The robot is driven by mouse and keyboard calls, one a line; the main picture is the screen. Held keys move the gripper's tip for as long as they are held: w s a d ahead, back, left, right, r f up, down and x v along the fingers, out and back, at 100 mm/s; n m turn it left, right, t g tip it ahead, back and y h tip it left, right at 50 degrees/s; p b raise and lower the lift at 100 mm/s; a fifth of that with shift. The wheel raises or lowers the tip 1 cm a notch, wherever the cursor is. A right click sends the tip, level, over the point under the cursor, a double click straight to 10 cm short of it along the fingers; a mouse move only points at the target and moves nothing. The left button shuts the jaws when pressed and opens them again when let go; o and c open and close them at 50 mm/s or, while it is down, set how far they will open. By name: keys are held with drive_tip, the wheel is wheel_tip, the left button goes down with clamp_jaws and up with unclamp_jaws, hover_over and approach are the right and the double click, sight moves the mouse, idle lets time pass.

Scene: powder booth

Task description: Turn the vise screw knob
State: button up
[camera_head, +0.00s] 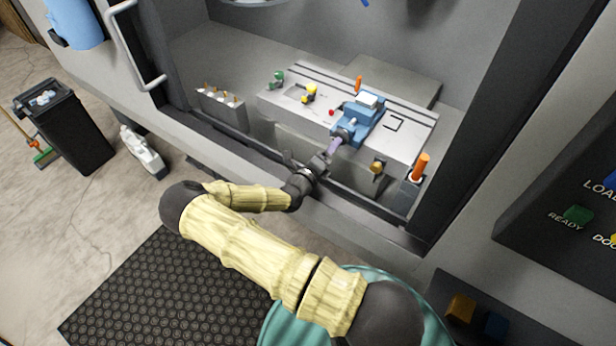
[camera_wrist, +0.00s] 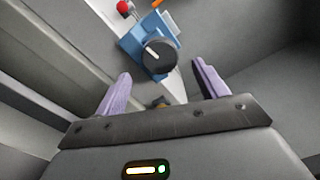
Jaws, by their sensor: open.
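The blue vise (camera_head: 359,120) stands on the light machine table inside the booth, and it also shows at the top of the wrist view (camera_wrist: 138,34). Its dark round screw knob (camera_wrist: 160,56) has a white line mark and faces my wrist camera. In the head view the knob (camera_head: 343,134) is small and partly hidden near my fingers. My gripper (camera_head: 333,146) reaches in through the booth opening, close in front of the knob. In the wrist view its two purple fingers (camera_wrist: 163,82) are apart, one to each side below the knob, with nothing between them.
Green (camera_head: 277,79) and yellow (camera_head: 310,92) clamp-like parts sit left of the vise. A red ball (camera_wrist: 123,7) is beside it. An orange handle (camera_head: 420,166) stands at right, near a brass knob (camera_head: 377,167). The booth's front sill (camera_head: 340,205) lies under my arm.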

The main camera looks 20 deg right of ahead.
drive_tip(key=b+v, duration=0.3)
drive_tip(key=v, duration=0.9)
drive_tip(key=shift+s+a, duration=0.3)
